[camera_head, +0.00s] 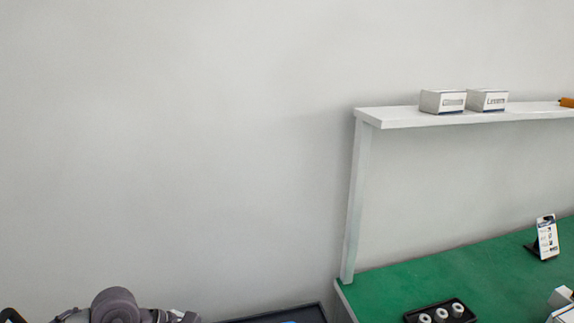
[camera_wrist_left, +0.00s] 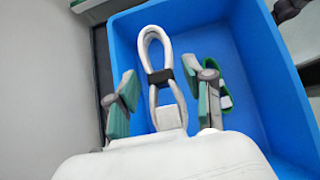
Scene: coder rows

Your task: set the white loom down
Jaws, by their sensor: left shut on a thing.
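In the left wrist view, the white loom (camera_wrist_left: 144,45) is a looped white cable with a black band around its middle. My left gripper (camera_wrist_left: 165,94) has its green-padded fingers on either side of the loom's lower part and is shut on it. The loom shows over a blue crate (camera_wrist_left: 278,100); its height above the crate floor is hard to tell. In the head view only part of my arm shows at the bottom left; the loom is not visible there. My right gripper is not in view.
A green item (camera_wrist_left: 225,82) with a white part lies in the crate. In the head view, a green-topped table (camera_head: 390,285) holds a black tray (camera_head: 408,317) with white rolls and a small stand with a card (camera_head: 547,238). A white shelf (camera_head: 400,117) carries boxes (camera_head: 442,102).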

